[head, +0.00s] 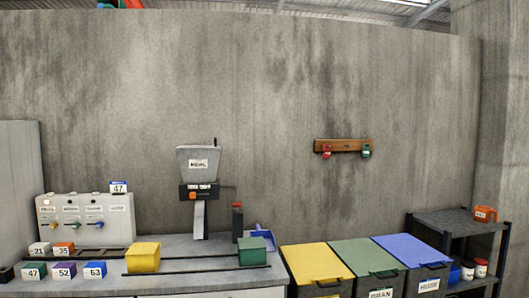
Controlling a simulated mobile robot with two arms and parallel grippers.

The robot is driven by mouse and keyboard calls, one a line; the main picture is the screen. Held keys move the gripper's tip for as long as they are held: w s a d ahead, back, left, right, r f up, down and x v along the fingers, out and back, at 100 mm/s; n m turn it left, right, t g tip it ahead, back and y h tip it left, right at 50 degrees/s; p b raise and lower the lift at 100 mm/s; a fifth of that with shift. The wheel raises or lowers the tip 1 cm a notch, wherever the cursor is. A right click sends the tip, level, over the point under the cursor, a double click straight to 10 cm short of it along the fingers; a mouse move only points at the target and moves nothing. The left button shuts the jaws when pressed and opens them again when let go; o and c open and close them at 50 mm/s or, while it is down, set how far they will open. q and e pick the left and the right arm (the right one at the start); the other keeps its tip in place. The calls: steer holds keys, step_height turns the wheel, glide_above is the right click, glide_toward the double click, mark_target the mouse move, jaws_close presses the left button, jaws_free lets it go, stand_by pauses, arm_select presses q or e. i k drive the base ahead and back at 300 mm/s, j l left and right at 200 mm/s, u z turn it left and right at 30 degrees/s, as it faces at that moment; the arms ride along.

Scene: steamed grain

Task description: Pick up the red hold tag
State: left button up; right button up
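A small red tag (327,152) hangs on the left of a brown wooden wall rack (342,145). A green tag (366,151) hangs on the right of the same rack. The writing on both tags is too small to read. Neither of my grippers is in the head view.
Below the rack stand bins with yellow (317,262), green (365,257) and blue (411,249) lids. A counter (210,285) at left carries a meal hopper (198,162), a control box (88,220) and numbered blocks. A dark shelf (447,221) stands at right.

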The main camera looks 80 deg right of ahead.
mark_target(326, 151)
steer(key=z, duration=3.2)
steer(key=i+l, duration=0.1)
steer(key=i, duration=0.3)
